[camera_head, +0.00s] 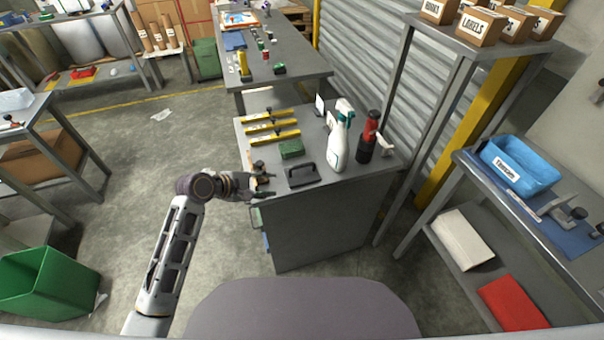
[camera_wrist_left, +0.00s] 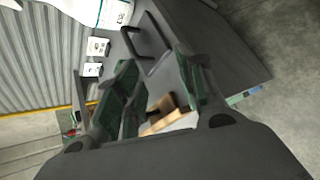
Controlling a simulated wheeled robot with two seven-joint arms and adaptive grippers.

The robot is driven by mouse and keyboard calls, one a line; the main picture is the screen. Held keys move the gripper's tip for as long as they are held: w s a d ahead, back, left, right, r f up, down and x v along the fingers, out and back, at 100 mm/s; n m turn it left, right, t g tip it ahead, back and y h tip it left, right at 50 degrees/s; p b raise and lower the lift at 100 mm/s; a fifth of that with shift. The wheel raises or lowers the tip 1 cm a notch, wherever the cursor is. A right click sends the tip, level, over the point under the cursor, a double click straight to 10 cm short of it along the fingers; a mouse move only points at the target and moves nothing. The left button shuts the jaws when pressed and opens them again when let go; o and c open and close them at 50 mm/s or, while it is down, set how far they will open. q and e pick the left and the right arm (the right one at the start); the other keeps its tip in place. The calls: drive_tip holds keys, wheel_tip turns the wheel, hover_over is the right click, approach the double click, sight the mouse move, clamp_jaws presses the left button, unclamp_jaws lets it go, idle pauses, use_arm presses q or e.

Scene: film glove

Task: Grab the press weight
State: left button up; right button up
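The press weight appears to be the dark grey block with a bar handle (camera_head: 302,174) near the front edge of the grey cabinet top. In the left wrist view its black handle (camera_wrist_left: 148,42) shows beyond my fingertips. My left gripper (camera_head: 266,185) is at the cabinet's front left edge, just left of the weight and apart from it. In the left wrist view the gripper (camera_wrist_left: 157,66) has its two fingers spread with nothing held between them. A brown wooden-looking piece (camera_wrist_left: 168,112) shows between the fingers, lower down. My right gripper is out of view.
On the cabinet top (camera_head: 325,125) stand a white spray bottle (camera_head: 338,145) and a red-and-black bottle (camera_head: 368,138) right of the weight. A small green box (camera_head: 291,149) and yellow-black bars (camera_head: 272,127) lie behind it. A shelf post (camera_head: 405,130) rises at the right.

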use_arm(q)
drive_tip(key=w+r+n, duration=0.1)
drive_tip(key=r, duration=0.1)
drive_tip(key=w+r+n+h, duration=0.1)
drive_tip(key=w+n, duration=0.1)
drive_tip(key=shift+d+r, duration=0.35)
drive_tip(key=shift+d, duration=0.05)
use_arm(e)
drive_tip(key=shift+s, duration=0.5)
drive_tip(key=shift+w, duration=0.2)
use_arm(q)
drive_tip(key=shift+w+d+f, duration=0.1)
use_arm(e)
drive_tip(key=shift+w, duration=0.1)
use_arm(q)
hover_over(288, 182)
drive_tip(key=f, duration=0.3)
drive_tip(key=shift+s+a+f, duration=0.25)
drive_tip(key=shift+s+a, duration=0.05)
drive_tip(key=shift+a, duration=0.1)
drive_tip(key=shift+w+d+f+t, duration=0.25)
drive_tip(key=shift+w+d+t, duration=0.05)
drive_tip(key=shift+d, duration=0.05)
drive_tip(key=shift+d+f, duration=0.1)
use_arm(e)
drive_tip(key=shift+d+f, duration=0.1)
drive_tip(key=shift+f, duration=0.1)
